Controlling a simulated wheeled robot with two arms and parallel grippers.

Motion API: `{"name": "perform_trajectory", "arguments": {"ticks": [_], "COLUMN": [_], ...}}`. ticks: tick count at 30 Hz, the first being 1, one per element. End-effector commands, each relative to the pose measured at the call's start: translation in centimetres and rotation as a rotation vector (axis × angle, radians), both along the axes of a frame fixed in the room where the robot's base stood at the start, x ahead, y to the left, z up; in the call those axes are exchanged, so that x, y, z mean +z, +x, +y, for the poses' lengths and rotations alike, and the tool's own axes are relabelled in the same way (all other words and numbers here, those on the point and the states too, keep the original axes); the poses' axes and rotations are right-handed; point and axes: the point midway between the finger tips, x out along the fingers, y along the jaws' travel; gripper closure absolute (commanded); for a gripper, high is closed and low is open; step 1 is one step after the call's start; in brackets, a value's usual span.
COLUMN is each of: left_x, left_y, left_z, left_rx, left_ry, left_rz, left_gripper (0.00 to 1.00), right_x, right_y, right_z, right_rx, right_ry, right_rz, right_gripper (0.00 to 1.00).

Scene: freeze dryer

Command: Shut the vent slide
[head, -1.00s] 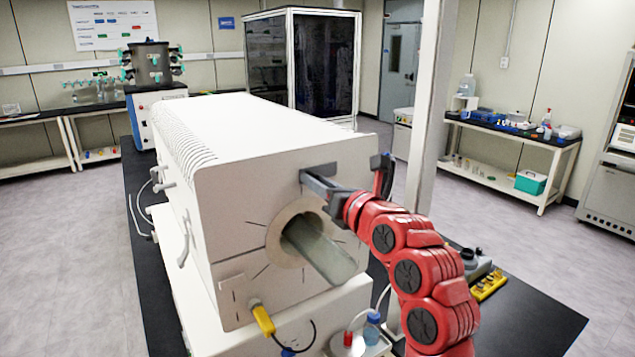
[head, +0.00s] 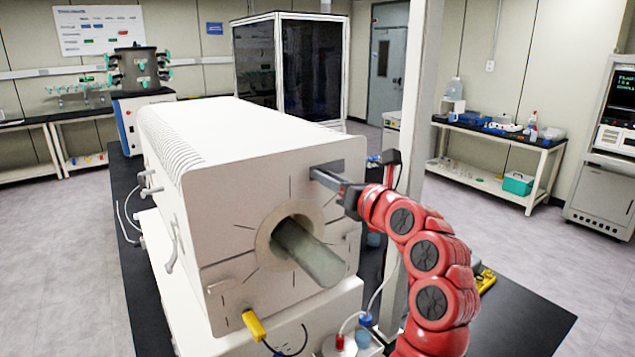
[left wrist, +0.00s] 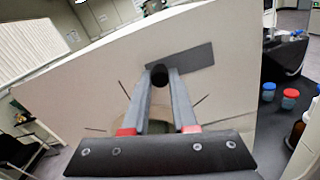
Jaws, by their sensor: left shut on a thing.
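A large white furnace box (head: 235,190) carries a dark grey plate, seemingly the vent slide (head: 328,165), high on the right of its front face. In the left wrist view the plate (left wrist: 195,57) has a round black knob (left wrist: 159,75) near its left end. My left gripper (head: 343,190) is at the plate; its two fingers are shut on the knob, one on each side. The fingers cover part of the plate in the head view. Whether an opening lies behind the plate cannot be seen. My right gripper is out of view.
A glassy tube (head: 310,255) sticks out of the round port below the plate. A yellow-handled item (head: 254,325) is at the lower front. A pale post (head: 415,150) stands close behind my arm.

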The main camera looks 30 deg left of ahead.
Motion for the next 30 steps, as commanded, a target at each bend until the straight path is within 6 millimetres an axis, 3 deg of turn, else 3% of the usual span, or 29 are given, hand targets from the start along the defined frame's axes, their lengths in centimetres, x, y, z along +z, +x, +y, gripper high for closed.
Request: {"name": "perform_trajectory", "arguments": {"ticks": [8, 9, 14, 24, 30], "left_x": [0.2, 0.2, 0.2, 0.0, -0.3], "left_y": [0.3, 0.3, 0.3, 0.2, -0.8], "left_z": [-0.3, -0.3, -0.2, -0.4, -3.1], "left_rx": [-0.009, -0.009, -0.008, -0.007, -0.011], "left_ry": [0.006, 0.006, 0.005, 0.003, 0.006], "left_rz": [-0.003, -0.003, -0.002, 0.0, -0.002], "left_gripper": [1.0, 0.73, 0.44, 0.43, 0.43], "right_x": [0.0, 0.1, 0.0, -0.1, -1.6], "right_y": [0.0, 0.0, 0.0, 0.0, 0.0], "right_z": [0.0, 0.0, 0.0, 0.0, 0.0], "right_rx": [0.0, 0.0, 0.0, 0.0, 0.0], "right_ry": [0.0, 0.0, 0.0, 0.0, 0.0], "right_rz": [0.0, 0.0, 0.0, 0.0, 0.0], "right_gripper": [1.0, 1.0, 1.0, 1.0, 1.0]}}
